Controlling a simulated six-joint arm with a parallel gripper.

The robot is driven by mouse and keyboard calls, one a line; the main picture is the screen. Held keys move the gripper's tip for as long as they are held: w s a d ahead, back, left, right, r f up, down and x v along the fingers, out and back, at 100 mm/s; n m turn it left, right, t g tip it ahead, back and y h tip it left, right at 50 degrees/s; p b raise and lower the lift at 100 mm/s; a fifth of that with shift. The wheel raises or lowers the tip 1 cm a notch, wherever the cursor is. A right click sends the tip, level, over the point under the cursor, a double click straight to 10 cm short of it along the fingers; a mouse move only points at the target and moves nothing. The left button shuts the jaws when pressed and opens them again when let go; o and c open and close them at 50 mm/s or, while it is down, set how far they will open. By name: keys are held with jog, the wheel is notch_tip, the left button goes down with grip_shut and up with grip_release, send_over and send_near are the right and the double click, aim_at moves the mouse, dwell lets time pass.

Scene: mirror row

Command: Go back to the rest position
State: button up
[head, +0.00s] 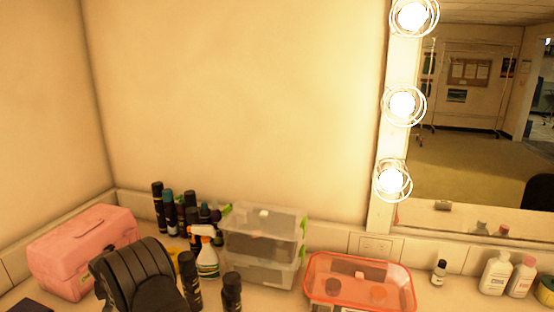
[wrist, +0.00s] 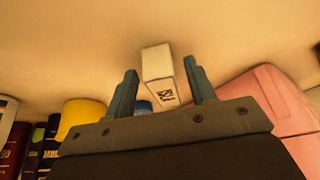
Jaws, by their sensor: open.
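My gripper (wrist: 160,66) shows in the wrist view with its two grey-blue fingers spread apart. Nothing is held between them. A small white box (wrist: 156,62) with a dark printed mark appears in the gap between the fingers, beyond the tips. I cannot tell how far it is from them. The fingers are not clearly seen in the head view.
A pink case (head: 82,250) stands at the left, also in the wrist view (wrist: 268,95). Dark bottles, a white spray bottle (head: 207,262), clear stacked boxes (head: 262,245) and an orange-rimmed box (head: 358,262) crowd the counter. A lit mirror (head: 470,130) is at right.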

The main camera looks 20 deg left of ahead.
notch_tip(320, 180, up, 4)
jog(key=shift+w+a+f, duration=0.1)
jog(key=shift+w, duration=0.05)
jog(key=w+d+r, duration=0.6)
jog(key=d+r, duration=0.1)
jog(key=d, duration=0.3)
jog(key=s+d+r+n+g, duration=0.1)
jog(key=s+d+r+n, duration=0.35)
jog(key=d+r, duration=0.75)
jog(key=w+d+r+m, duration=0.2)
jog(key=w+d, duration=0.5)
jog(key=d, duration=0.3)
jog(key=w+d+r+m+t, duration=0.1)
jog(key=w+d+r+m, duration=0.2)
jog(key=w+d, duration=0.5)
jog(key=shift+w+d+m, duration=0.2)
jog(key=shift+d+m, duration=0.15)
jog(key=shift+d, duration=1.1)
